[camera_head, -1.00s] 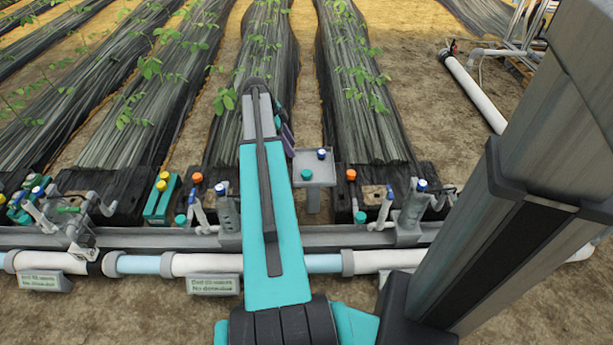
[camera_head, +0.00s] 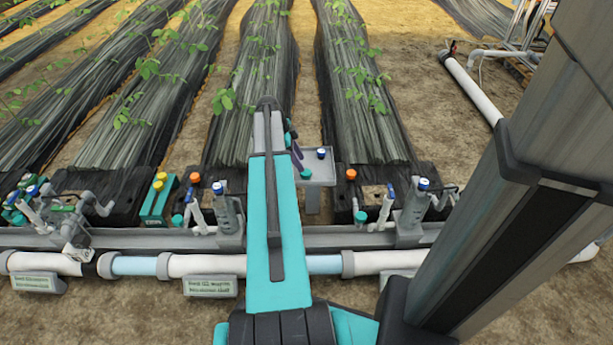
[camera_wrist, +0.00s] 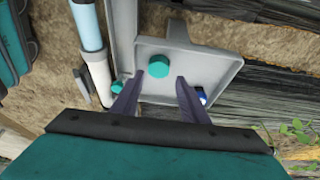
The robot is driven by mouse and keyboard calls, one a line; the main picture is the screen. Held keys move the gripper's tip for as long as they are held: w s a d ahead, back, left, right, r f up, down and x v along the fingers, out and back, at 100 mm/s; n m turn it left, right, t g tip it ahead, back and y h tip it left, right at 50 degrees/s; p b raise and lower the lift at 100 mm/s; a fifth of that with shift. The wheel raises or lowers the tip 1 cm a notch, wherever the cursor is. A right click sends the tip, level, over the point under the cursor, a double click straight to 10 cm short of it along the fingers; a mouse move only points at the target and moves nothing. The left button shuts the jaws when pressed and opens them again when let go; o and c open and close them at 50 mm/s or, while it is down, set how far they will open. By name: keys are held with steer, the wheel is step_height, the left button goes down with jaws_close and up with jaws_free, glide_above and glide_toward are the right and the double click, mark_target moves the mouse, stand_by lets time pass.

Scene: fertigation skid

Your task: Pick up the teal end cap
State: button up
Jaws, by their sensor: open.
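A teal end cap (camera_head: 305,174) sits on a small grey tray (camera_head: 326,181) beyond the pipe line. In the wrist view the teal cap (camera_wrist: 158,66) lies on the tray (camera_wrist: 205,60), right at the tip of the left finger, which slightly overlaps it. My gripper (camera_wrist: 170,77) is open, with its purple fingers spread over the tray and nothing held. In the head view my gripper (camera_head: 296,150) is partly hidden behind my arm, at the tray's left side. A blue cap (camera_head: 321,153) stands on the tray's far part; the right finger partly covers it in the wrist view (camera_wrist: 200,95).
Another teal cap (camera_wrist: 116,86) shows left of the tray in the wrist view. Teal caps also stand near the rail at left (camera_head: 177,220) and right (camera_head: 360,217). Orange caps (camera_head: 351,174), valves (camera_head: 416,205) and the pipe (camera_head: 205,265) lie around the tray.

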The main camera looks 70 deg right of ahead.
mark_target(306, 172)
stand_by(0.3)
steer(key=shift+b+x, duration=1.5)
steer(key=shift+x, duration=1.15)
steer(key=shift+a, duration=0.15)
steer(key=c, duration=0.8)
steer(key=shift+o, duration=0.2)
steer(key=shift+r, duration=0.1)
step_height(306, 172, up, 10)
steer(key=p, duration=0.4)
